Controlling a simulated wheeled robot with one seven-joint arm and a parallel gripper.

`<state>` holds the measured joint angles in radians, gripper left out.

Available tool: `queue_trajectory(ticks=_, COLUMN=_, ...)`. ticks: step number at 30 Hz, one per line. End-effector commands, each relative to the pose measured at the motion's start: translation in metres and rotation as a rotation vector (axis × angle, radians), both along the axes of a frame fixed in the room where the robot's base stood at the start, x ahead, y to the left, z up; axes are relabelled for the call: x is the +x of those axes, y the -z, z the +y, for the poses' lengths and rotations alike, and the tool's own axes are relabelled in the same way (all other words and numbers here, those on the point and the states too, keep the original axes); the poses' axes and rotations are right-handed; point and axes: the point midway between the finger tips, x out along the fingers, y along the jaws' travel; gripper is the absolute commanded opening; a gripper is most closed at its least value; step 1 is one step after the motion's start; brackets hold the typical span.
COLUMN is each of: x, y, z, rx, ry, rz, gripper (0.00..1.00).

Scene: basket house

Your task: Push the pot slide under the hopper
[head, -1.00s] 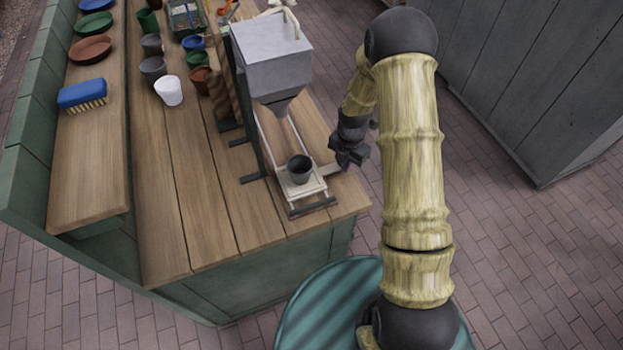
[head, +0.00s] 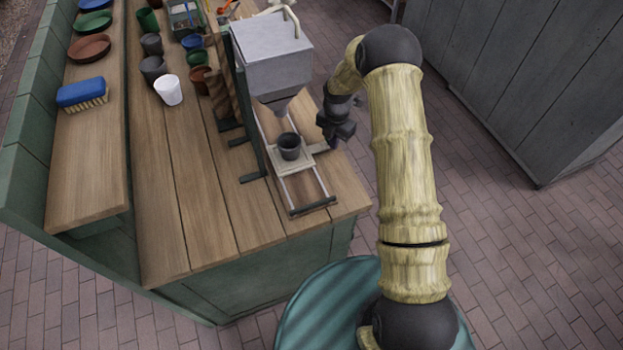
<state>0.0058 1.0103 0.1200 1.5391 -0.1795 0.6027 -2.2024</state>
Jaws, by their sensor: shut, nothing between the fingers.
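The pot slide (head: 303,162) is a pale plate on two rails on the wooden bench. A dark grey pot (head: 289,147) stands upright on it. The grey metal hopper (head: 272,55) is above and behind; its spout (head: 279,106) ends above and slightly behind the pot in the head view. My gripper (head: 333,142) is at the right side of the slide, by its side tab (head: 321,147), with the fingers shut and empty. I cannot tell whether the fingers touch the tab.
The rails' front crossbar (head: 312,207) lies near the bench's front edge. A white cup (head: 168,91), several pots and a blue brush (head: 82,94) are to the left. The bench (head: 207,225) is clear at the front left.

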Motion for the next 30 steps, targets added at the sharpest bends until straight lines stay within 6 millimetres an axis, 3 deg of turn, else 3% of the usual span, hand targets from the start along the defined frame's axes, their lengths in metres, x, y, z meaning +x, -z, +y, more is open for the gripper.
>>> queue_trajectory(ticks=18, x=0.053, y=0.001, z=0.018, rx=0.001, ry=0.0, rz=-0.003, gripper=0.0)
queue_trajectory(ticks=30, x=0.044, y=-0.025, z=0.014, rx=0.0, ry=0.0, rz=0.0, gripper=0.0)
